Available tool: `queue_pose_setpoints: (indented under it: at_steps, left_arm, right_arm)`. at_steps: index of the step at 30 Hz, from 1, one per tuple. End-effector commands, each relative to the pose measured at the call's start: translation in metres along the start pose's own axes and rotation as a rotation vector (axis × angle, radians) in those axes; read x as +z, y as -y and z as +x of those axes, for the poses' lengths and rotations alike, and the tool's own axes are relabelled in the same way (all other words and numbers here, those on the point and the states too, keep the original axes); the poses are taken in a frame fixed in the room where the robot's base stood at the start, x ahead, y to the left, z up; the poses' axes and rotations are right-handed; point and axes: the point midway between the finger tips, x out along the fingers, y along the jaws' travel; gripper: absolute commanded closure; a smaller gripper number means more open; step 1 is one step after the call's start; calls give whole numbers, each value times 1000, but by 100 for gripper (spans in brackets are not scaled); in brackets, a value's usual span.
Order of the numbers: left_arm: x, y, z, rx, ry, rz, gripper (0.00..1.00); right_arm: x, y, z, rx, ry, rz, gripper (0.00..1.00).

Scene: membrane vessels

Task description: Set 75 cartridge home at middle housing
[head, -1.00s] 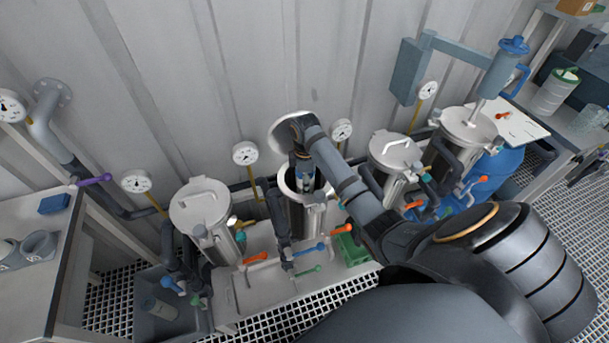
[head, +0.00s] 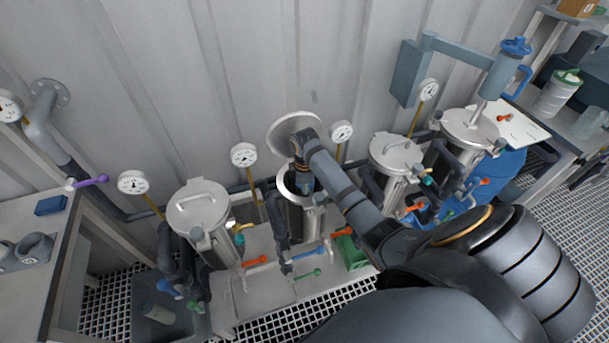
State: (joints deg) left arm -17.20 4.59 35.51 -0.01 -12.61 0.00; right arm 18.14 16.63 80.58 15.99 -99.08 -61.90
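The middle housing (head: 303,218) is an upright steel vessel with its round lid (head: 284,130) swung open behind it. My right arm reaches in from the lower right. Its wrist is over the housing mouth and my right gripper (head: 302,183) points down into the opening. The fingers are dark against the dark inside, so whether they are open or shut is hidden. No 75 cartridge can be made out; the arm and the housing rim cover what is inside. My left gripper is not in view.
Closed steel housings stand at left (head: 200,215), right (head: 396,155) and far right (head: 468,130). Gauges, dark pipes and coloured valve handles crowd around them. A green crate (head: 351,252) sits below the arm. A worktable (head: 28,288) is at left.

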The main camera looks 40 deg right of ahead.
Motion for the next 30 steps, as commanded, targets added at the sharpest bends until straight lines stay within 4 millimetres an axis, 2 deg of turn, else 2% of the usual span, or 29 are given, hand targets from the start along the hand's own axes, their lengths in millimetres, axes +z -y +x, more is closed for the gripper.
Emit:
queue_pose_setpoints:
  at_steps: [21, 22, 27, 30]
  left_arm:
    - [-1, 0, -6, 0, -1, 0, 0]
    - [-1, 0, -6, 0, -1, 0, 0]
    - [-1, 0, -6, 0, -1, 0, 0]
    - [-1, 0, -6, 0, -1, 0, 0]
  right_arm:
    - [0, 1, 5, -2, 0, 0, 100]
    - [0, 1, 5, -2, 0, 0, 44]
    - [0, 1, 5, -2, 0, 0, 20]
    - [0, 0, 4, -1, 0, 0, 20]
